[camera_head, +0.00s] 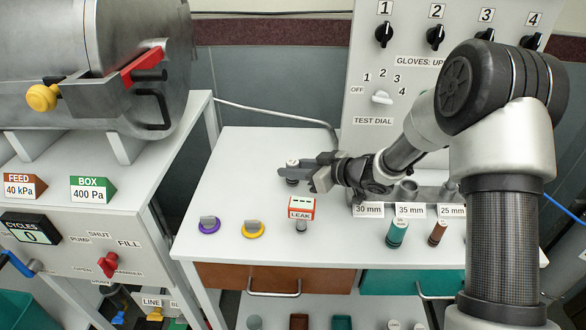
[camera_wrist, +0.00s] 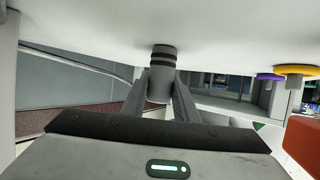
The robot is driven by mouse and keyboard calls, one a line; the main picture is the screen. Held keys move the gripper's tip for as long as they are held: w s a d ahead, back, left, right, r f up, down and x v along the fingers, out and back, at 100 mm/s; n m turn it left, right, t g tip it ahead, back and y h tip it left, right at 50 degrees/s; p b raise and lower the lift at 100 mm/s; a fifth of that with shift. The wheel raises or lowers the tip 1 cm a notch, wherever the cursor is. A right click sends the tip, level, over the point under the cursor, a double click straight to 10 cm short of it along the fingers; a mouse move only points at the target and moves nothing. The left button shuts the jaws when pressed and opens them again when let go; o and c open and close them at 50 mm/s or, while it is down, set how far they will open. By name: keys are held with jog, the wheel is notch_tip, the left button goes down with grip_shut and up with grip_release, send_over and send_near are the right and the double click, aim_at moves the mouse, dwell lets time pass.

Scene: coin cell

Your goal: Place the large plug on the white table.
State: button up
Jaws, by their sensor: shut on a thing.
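My gripper (camera_head: 296,171) is low over the back left part of the white table (camera_head: 240,170). Its fingers are shut on a grey cylindrical plug with black bands (camera_wrist: 161,75). In the wrist view, which is upside down, the plug's banded end meets or nearly meets the white surface; I cannot tell whether it touches. The plug looks upright. In the head view only a little of the plug (camera_head: 292,180) shows around the fingers.
A LEAK box (camera_head: 301,208) stands just in front of my gripper. A purple-ringed knob (camera_head: 209,226) and a yellow-ringed knob (camera_head: 252,230) lie near the front edge. A teal plug (camera_head: 397,233) and a brown plug (camera_head: 438,232) stand to the right. The table's left back is clear.

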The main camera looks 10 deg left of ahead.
jog(key=o, duration=1.1)
jog(key=shift+f, duration=0.15)
jog(key=shift+c, duration=0.2)
